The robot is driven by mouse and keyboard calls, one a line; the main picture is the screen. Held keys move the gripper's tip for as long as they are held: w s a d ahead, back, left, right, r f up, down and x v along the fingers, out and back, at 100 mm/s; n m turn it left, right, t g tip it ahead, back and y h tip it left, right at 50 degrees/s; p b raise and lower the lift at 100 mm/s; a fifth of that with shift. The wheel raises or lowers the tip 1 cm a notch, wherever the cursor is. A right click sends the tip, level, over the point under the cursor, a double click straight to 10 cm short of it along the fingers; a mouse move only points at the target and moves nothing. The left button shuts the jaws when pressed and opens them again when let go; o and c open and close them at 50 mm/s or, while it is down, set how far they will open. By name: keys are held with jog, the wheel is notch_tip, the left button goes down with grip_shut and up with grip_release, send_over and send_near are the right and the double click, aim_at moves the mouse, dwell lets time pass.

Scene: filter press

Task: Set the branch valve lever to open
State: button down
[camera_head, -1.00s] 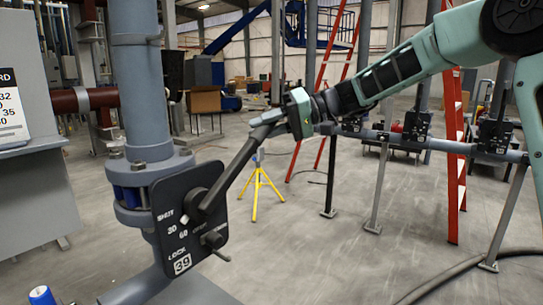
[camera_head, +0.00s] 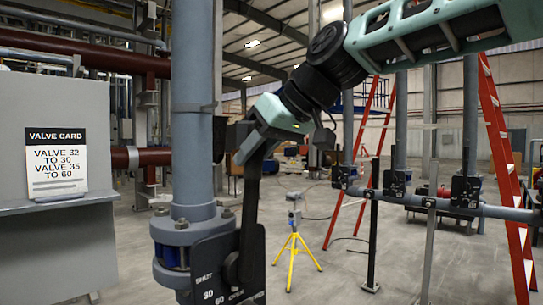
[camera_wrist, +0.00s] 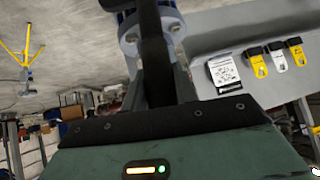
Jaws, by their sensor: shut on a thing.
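The black valve lever (camera_head: 250,215) stands nearly upright in the head view. It rises from the pivot on a black plate (camera_head: 212,262) marked with 30 and 60. The lower part of the plate is cut off by the frame. My gripper (camera_head: 256,145) is shut on the lever's upper end, above the plate and right of the grey vertical pipe (camera_head: 193,90). In the wrist view, the lever (camera_wrist: 152,45) runs up from my gripper toward the pipe flange (camera_wrist: 172,28).
A grey panel (camera_head: 60,245) with a valve card (camera_head: 56,163) stands left. The wrist view shows tags with padlocks (camera_wrist: 278,60). A yellow tripod (camera_head: 293,255), a red ladder (camera_head: 505,170) and a horizontal pipe with other valves (camera_head: 440,205) stand right. Open floor lies between.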

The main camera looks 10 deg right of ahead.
jog(key=shift+s+a+n+t+h, duration=0.15)
jog(key=shift+s+a+h, duration=0.1)
jog(key=shift+s+a, duration=0.25)
jog(key=shift+s+a+n+t+h, duration=0.15)
jog(key=shift+s+a+h, duration=0.1)
jog(key=shift+a, duration=0.3)
jog(key=c, duration=1.1)
grip_release()
jog(key=shift+s+a, duration=0.1)
jog(key=shift+a, duration=0.05)
jog(key=b+v, duration=0.1)
jog(key=v, duration=1.6)
jog(key=shift+d+b, duration=0.25)
jog(key=shift+b, duration=0.05)
